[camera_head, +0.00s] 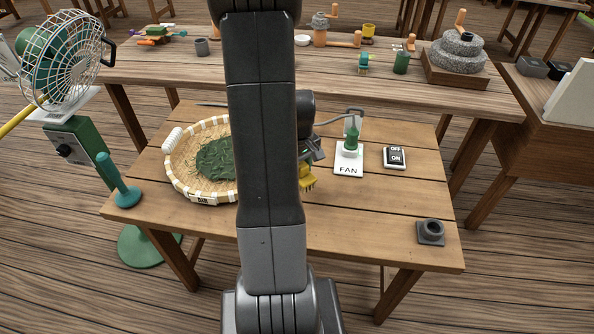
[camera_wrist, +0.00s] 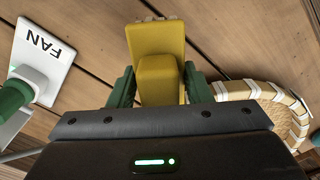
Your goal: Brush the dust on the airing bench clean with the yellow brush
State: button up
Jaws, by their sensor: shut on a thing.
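The airing bench (camera_head: 370,215) is a low wooden plank table in the middle of the head view; its planks also show in the wrist view (camera_wrist: 80,95). The yellow brush (camera_wrist: 160,35) is held between the green fingers of my gripper (camera_wrist: 158,85). In the head view the brush (camera_head: 307,183) hangs bristles down over the bench, just right of my arm. I cannot tell whether the bristles touch the wood. My gripper (camera_head: 312,155) is partly hidden behind my arm. I cannot make out any dust; my arm covers the middle of the bench.
A round woven basket (camera_head: 172,178) of green leaves (camera_head: 214,160) stands left of the brush. Right are a FAN plate with a green lever (camera_head: 350,145), an OFF/ON switch (camera_head: 395,157) and a grey socket block (camera_head: 431,232). A fan (camera_head: 60,62) stands left.

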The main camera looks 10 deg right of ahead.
jog(key=shift+r+p, duration=0.75)
jog(key=shift+r, duration=0.65)
jog(key=shift+f, duration=0.1)
